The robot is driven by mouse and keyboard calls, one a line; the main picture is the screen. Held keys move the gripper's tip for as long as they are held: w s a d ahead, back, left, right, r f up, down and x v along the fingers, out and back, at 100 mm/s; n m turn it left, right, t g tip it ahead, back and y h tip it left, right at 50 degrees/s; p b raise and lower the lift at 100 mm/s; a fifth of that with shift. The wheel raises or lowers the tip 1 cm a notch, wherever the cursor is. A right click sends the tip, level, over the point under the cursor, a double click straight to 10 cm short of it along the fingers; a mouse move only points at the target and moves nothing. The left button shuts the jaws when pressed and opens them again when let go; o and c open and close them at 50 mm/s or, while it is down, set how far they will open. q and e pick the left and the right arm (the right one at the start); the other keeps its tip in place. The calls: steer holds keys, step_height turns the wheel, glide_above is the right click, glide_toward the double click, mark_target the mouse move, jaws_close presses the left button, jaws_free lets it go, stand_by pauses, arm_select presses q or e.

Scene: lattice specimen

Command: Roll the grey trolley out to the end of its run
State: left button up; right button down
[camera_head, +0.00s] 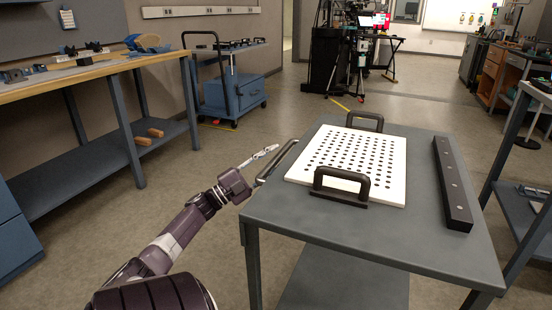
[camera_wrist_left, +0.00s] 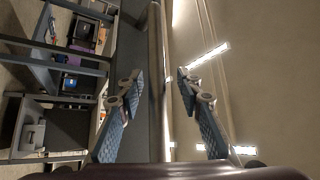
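The grey trolley (camera_head: 440,258) stands right of centre in the head view, with a dark push handle (camera_head: 277,163) along its left edge. My left gripper (camera_head: 264,154) is just left of this handle in the head view, with its fingers toward the handle. In the left wrist view the two fingers (camera_wrist_left: 159,80) are apart, and a long bar (camera_wrist_left: 156,45), which looks like the handle, runs between them. No clear contact shows between fingers and bar. My right gripper is in neither view.
A white perforated plate (camera_head: 388,180) with two black handles and a dark bar block (camera_head: 452,185) lie on the trolley. A workbench (camera_head: 95,70) stands at the left, a blue cart (camera_head: 232,92) behind. Open floor (camera_head: 290,110) lies beyond the trolley.

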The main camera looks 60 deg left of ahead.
arm_select(q)
steer(key=shift+d, duration=0.1)
steer(key=shift+s+f, duration=0.3)
steer(key=shift+s, duration=0.05)
steer(key=v, duration=1.1)
steer(key=shift+r, duration=0.1)
stand_by(0.3)
